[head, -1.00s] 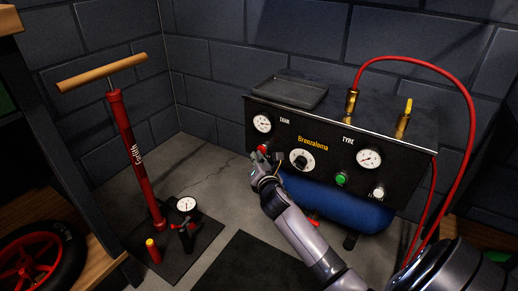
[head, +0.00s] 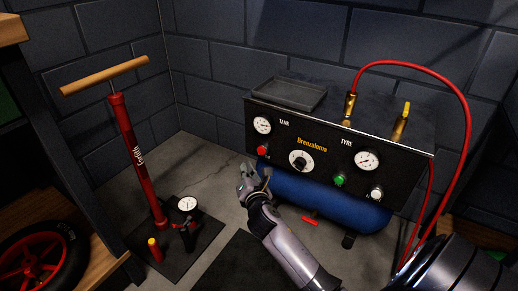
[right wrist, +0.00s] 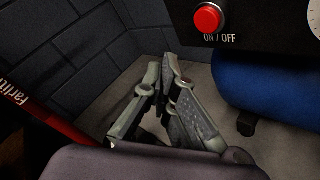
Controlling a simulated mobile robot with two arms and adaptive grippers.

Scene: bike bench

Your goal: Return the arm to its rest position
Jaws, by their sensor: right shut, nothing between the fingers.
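My right gripper (head: 246,174) is shut and empty, in front of the lower left corner of the air compressor's black panel (head: 328,150) in the head view. It is apart from the panel. In the right wrist view its two fingers (right wrist: 168,70) meet over the grey floor, below and left of the red ON / OFF button (right wrist: 208,18). That button also shows in the head view (head: 263,151), below the tank gauge (head: 262,125). My left gripper is not in view.
A blue tank (head: 325,200) sits under the panel. A red hose (head: 440,75) loops at the right. A grey tray (head: 290,92) lies on top. A red floor pump (head: 136,160) with a wooden handle stands at the left, a wheel (head: 42,262) at lower left.

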